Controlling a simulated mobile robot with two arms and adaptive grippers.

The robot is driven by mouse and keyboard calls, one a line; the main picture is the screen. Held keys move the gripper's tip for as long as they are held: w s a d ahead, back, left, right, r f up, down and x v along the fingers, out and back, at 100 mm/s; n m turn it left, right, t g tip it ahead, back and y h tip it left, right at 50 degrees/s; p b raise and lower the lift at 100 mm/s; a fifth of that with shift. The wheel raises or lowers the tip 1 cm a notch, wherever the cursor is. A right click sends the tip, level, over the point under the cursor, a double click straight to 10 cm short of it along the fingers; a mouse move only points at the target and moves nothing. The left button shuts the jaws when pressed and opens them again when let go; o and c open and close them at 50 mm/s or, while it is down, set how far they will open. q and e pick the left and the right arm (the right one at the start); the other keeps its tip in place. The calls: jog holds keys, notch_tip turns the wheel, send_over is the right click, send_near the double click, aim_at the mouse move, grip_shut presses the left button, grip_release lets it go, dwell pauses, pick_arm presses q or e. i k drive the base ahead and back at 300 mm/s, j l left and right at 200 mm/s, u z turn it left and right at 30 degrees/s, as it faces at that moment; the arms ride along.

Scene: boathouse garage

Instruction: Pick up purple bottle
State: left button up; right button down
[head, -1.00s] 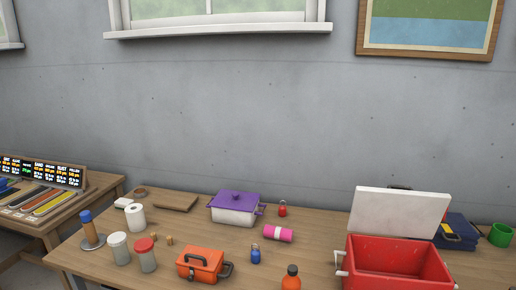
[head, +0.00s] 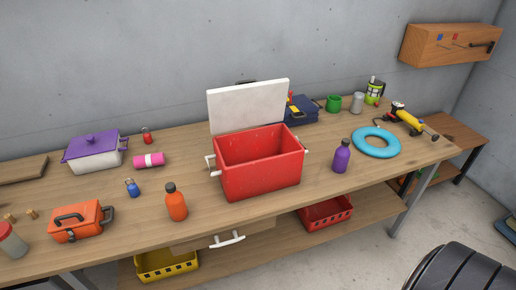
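The purple bottle (head: 342,157) stands upright on the wooden workbench (head: 208,216) in the head view. It has a dark cap and stands near the bench's front edge. It is to the right of the red cooler (head: 262,172) and to the left of the light blue ring (head: 376,142), apart from both. Neither of my grippers is in view.
The cooler's white lid stands open. An orange bottle (head: 176,202) and an orange toolbox (head: 80,221) stand to its left. A yellow tool (head: 408,120) lies beyond the ring. Crates sit on the shelf below. A dark rounded object (head: 458,272) stands at lower right.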

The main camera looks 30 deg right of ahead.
aim_at(343, 154)
jog(key=z, duration=1.75)
jog(key=i+l+u, duration=0.15)
jog(key=i+l, duration=0.05)
jog(key=l, duration=0.1)
